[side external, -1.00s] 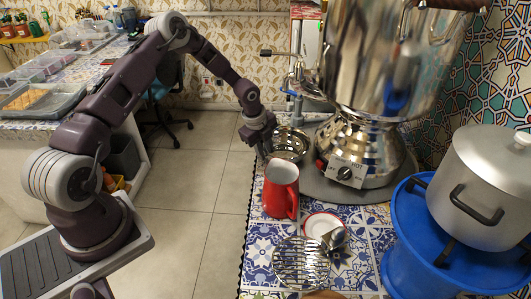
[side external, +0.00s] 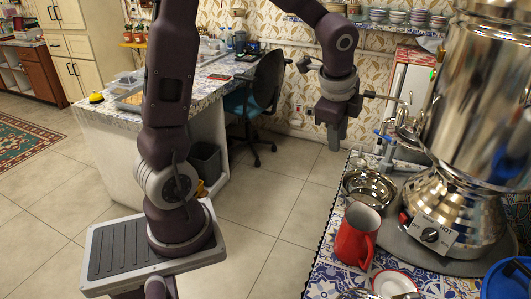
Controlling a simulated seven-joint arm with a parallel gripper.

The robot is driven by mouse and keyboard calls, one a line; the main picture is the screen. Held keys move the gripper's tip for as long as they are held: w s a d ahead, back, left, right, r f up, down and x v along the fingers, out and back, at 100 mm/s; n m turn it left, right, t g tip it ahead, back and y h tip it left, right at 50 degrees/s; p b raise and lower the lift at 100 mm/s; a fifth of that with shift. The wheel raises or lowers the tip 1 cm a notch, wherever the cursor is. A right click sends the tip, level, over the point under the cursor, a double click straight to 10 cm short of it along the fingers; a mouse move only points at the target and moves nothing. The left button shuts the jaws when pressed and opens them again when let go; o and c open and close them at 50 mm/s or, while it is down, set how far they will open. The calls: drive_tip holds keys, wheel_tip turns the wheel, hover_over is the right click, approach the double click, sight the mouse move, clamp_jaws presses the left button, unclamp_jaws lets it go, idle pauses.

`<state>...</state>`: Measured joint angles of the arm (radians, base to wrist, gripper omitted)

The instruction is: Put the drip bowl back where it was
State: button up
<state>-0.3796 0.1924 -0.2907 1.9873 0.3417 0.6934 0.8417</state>
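The drip bowl (side external: 368,188) is a shiny metal bowl. It sits upright on the patterned tile counter, below the samovar's tap (side external: 402,132) and beside the round grey base mat (side external: 392,240). The large metal samovar (side external: 446,200) stands on that mat at the right. My gripper (side external: 334,142) points down, above and to the left of the bowl and apart from it. No object shows in it. Its fingers are too small and dark to tell whether they are open.
A red mug (side external: 356,236) stands in front of the bowl, with a red and white saucer (side external: 395,284) nearer the camera. The counter's left edge drops to open floor. A black chair (side external: 262,95) stands behind.

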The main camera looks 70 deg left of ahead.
drive_tip(key=s+d+r+n, duration=0.2)
drive_tip(key=s+d+n, duration=0.1)
drive_tip(key=s, duration=0.4)
drive_tip(key=s+d+r+n+t+h, duration=0.1)
drive_tip(key=s+d+r+n, duration=0.1)
drive_tip(key=s+n, duration=0.2)
drive_tip(key=s+d+r+n+t+h, duration=0.1)
drive_tip(key=s+d+r+n, duration=0.1)
drive_tip(key=s, duration=0.8)
drive_tip(key=shift+s+d+n, duration=0.35)
drive_tip(key=shift+d+n, duration=0.5)
drive_tip(key=shift+n, duration=0.25)
